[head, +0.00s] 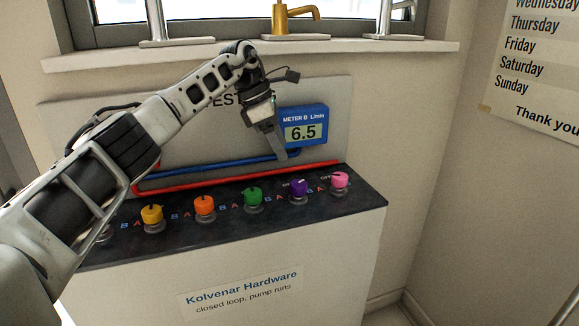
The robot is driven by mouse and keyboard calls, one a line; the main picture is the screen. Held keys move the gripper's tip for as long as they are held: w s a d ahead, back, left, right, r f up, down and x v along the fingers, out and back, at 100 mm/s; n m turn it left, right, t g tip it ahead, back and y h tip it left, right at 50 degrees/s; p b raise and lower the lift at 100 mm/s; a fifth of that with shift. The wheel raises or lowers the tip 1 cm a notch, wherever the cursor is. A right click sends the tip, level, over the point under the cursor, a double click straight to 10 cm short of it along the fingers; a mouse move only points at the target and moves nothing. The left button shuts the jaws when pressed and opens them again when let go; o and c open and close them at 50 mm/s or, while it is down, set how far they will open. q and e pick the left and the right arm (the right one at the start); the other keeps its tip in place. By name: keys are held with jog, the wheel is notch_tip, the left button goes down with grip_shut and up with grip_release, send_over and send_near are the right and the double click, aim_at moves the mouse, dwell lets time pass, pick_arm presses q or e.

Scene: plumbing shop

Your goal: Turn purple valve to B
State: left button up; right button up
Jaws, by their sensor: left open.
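The purple valve (298,187) is a small round knob on the black top of the test bench, between the green and pink valves. A light mark shows on its upper part; I cannot tell for certain which letter it points at. Red A and blue B letters and OFF labels are printed among the knobs, partly hidden. My left gripper (279,153) hangs above and behind the purple valve, slightly to its left, in front of the blue meter. It is open and empty, apart from the valve. My right gripper is out of view.
Yellow (152,215), orange (204,204), green (253,195) and pink (340,180) valves share the panel (368,203). A blue meter B (317,112) reads 6.5. Red (230,177) and blue (215,161) pipes run behind the knobs. Faucets stand on the window sill (300,49).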

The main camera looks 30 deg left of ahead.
pick_arm(q)
jog(key=v, duration=0.5)
jog(key=shift+r, duration=0.15)
